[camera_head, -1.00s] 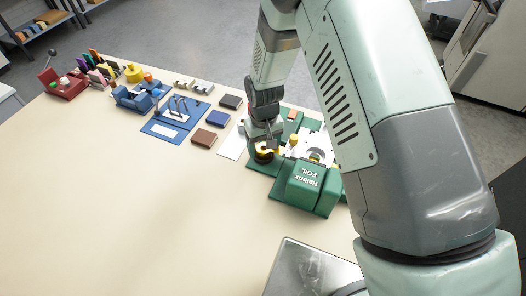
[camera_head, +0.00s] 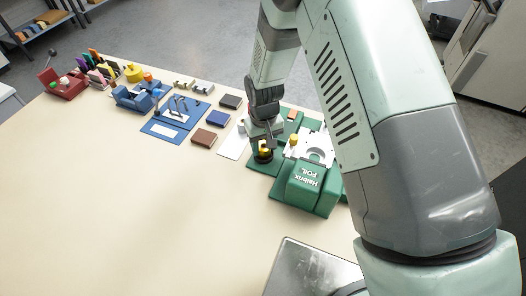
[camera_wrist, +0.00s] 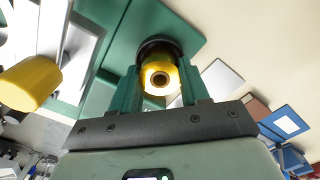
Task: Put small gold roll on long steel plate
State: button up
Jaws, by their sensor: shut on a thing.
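The small gold roll (camera_wrist: 160,78) has a pale core with a dark centre. In the wrist view it sits between the two green fingers of my gripper (camera_wrist: 160,92), which is shut on it. In the head view my gripper (camera_head: 265,146) is low over the left part of the green foil machine (camera_head: 310,185), with a little of the gold roll showing above a black round part (camera_head: 263,157). I cannot tell whether the roll touches that part. A long pale plate (camera_head: 233,146), which looks like the steel plate, lies flat and bare just left of the machine.
A yellow cylinder (camera_wrist: 30,82) stands close by on the machine; it also shows in the head view (camera_head: 294,140). Brown and dark blocks (camera_head: 204,138), a blue tray (camera_head: 166,131) and several coloured tools lie further left. The table's front is clear.

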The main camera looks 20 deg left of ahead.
aim_at(263, 146)
jog(key=shift+r, duration=3.3)
jog(key=a+r+n, duration=0.2)
jog(key=a+n, duration=0.2)
jog(key=a, duration=0.6)
jog(key=shift+n, duration=0.3)
jog(key=f, duration=0.5)
jog(key=shift+s+a+f, duration=0.15)
jog(key=shift+a+f, duration=0.1)
jog(key=shift+a, duration=0.1)
jog(key=shift+f, duration=2.3)
jog(key=shift+f, duration=0.1)
jog(key=o, duration=1)
